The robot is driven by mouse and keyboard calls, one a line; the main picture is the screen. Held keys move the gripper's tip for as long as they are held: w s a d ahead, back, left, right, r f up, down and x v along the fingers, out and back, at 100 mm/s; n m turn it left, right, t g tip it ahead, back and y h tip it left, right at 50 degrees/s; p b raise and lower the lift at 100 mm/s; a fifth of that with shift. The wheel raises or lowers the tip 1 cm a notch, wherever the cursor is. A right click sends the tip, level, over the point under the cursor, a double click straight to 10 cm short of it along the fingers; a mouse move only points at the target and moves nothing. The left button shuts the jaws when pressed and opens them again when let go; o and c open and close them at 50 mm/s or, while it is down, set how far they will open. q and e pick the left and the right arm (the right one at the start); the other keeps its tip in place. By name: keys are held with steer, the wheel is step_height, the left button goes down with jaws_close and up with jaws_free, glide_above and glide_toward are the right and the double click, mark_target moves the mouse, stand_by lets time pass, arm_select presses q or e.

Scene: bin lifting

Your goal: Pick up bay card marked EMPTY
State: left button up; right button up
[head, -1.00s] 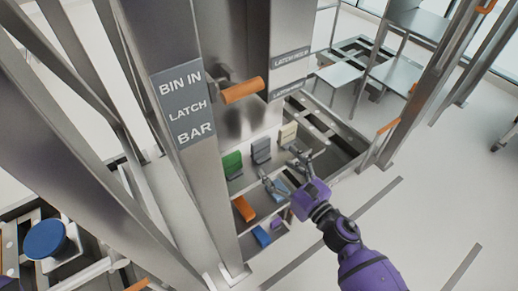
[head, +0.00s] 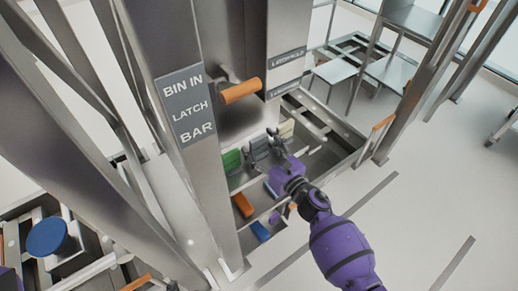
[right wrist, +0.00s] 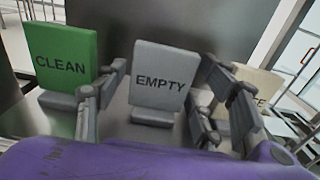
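The grey bay card marked EMPTY (right wrist: 162,82) stands upright in a small grey base in the right wrist view. In the head view the grey card (head: 259,144) is partly hidden by my right gripper (head: 265,148). In the right wrist view my right gripper (right wrist: 148,112) is open, with one finger on each side of the card; I cannot tell whether they touch it. A green card marked CLEAN (right wrist: 62,65) stands to its left. A cream card (right wrist: 258,88) stands to its right, mostly hidden behind a finger. My left gripper is not in view.
An orange handle (head: 241,91) sticks out above the cards. A post with a BIN IN LATCH BAR sign (head: 186,106) stands to the left. Orange (head: 243,205) and blue (head: 260,231) pieces lie on the lower shelf.

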steer(key=c, duration=1.3)
